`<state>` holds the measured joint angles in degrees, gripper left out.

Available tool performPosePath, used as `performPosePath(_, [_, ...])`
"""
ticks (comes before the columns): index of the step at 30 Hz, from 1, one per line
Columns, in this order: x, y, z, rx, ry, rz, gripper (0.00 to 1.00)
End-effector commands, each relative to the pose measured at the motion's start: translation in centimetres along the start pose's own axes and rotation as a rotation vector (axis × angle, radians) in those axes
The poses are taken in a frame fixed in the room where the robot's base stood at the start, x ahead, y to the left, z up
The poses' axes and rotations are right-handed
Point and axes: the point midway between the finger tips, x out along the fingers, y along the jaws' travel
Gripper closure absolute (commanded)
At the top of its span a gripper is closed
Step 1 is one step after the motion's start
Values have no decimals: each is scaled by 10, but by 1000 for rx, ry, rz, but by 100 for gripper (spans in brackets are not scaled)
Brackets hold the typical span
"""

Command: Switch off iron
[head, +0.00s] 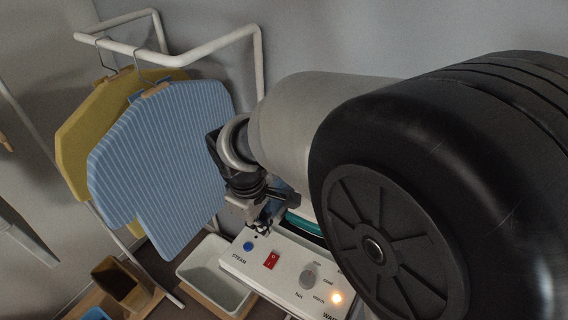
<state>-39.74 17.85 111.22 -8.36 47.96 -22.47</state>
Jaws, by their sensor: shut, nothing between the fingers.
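The iron's white control panel (281,287) is at the bottom centre of the head view. A teal part (304,226) shows behind the panel, mostly hidden by my arm. My gripper (262,228) is shut and empty, just above the panel's back left edge near the blue button. I cannot tell whether the fingertips touch the panel.
A white rail (190,50) holds a blue striped shirt (165,165) and a yellow one (82,135) left of my gripper. A white tub (212,275) stands left of the panel. A brown box (122,280) is at the lower left. My arm covers the right side.

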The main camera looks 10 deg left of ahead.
Motion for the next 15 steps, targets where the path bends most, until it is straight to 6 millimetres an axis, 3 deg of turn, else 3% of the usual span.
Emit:
performPosePath(8, [20, 0, 1, 2, -2, -1, 100])
performPosePath(15, [71, -1, 2, 2, -4, -2, 100])
